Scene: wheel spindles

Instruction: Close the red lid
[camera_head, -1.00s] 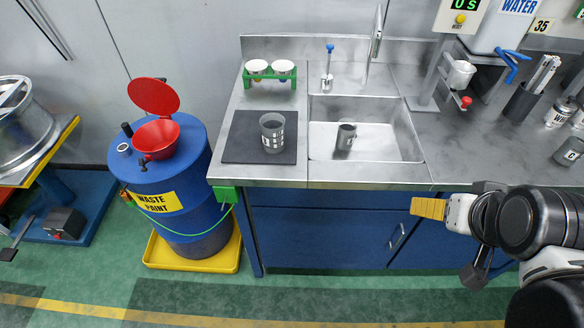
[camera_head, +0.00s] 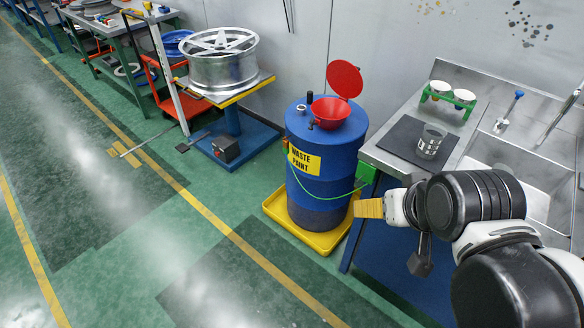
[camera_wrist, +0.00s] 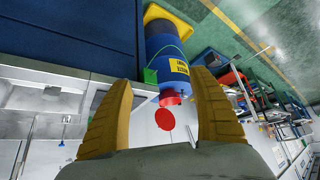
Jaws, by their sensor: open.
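The red lid (camera_head: 344,79) stands raised at the back of the red funnel (camera_head: 330,110) on top of the blue waste paint drum (camera_head: 323,184). The funnel's mouth is uncovered. In the wrist view the lid (camera_wrist: 165,119) and the drum (camera_wrist: 165,48) appear between the fingers, some distance ahead. My gripper (camera_head: 369,208) is in front of the sink counter, to the right of the drum and lower than the lid. In the wrist view its two yellow fingers (camera_wrist: 162,112) are spread apart with nothing between them, and it touches neither lid nor funnel.
The drum stands in a yellow tray (camera_head: 275,205). The steel counter (camera_head: 386,163) with a dark mat, a grey cup (camera_head: 430,142) and a green cup rack (camera_head: 447,99) is close on the right. A wheel on a stand (camera_head: 221,62) is to the left. Green floor in front is clear.

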